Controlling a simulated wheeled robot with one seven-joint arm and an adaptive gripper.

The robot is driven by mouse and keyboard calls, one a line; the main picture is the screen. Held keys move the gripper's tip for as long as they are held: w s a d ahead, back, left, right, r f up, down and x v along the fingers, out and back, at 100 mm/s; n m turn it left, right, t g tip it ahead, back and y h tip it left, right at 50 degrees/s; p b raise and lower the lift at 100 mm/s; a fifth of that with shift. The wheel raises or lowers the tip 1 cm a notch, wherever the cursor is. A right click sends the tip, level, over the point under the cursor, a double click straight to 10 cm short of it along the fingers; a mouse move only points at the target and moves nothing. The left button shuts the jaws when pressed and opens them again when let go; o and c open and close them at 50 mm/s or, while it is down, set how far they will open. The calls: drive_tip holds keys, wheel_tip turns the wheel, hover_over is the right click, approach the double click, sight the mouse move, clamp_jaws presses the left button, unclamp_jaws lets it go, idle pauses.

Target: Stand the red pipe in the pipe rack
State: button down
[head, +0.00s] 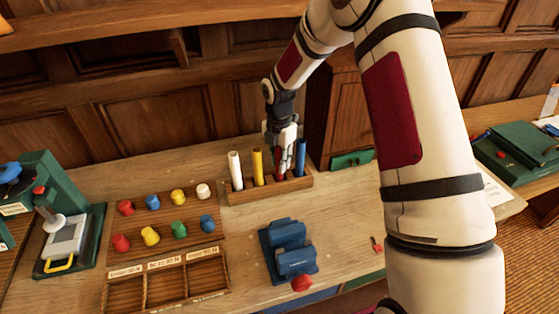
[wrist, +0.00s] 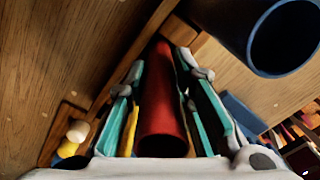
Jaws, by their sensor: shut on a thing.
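The wooden pipe rack (head: 241,197) stands on the bench near the back wall. A white pipe (head: 235,170), a yellow pipe (head: 257,166) and a blue pipe (head: 300,157) stand upright in it. My gripper (head: 281,165) points down over the rack between the yellow and blue pipes. It is shut on the red pipe (head: 279,168), which is mostly hidden by the fingers. In the wrist view the red pipe (wrist: 162,112) lies between the two finger pads, with the blue pipe (wrist: 287,38) beside it. The red pipe's lower end is at the rack; I cannot tell how deep it sits.
Several coloured pegs stand on a wooden board (head: 165,219) left of the rack. A compartment tray (head: 167,284) lies in front of it. A blue device (head: 289,253) sits front of the rack. A green machine (head: 53,175) stands far left. Wood panelling rises close behind.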

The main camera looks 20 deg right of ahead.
drive_tip(key=shift+f, duration=0.1)
drive_tip(key=c, duration=1.4)
unclamp_jaws()
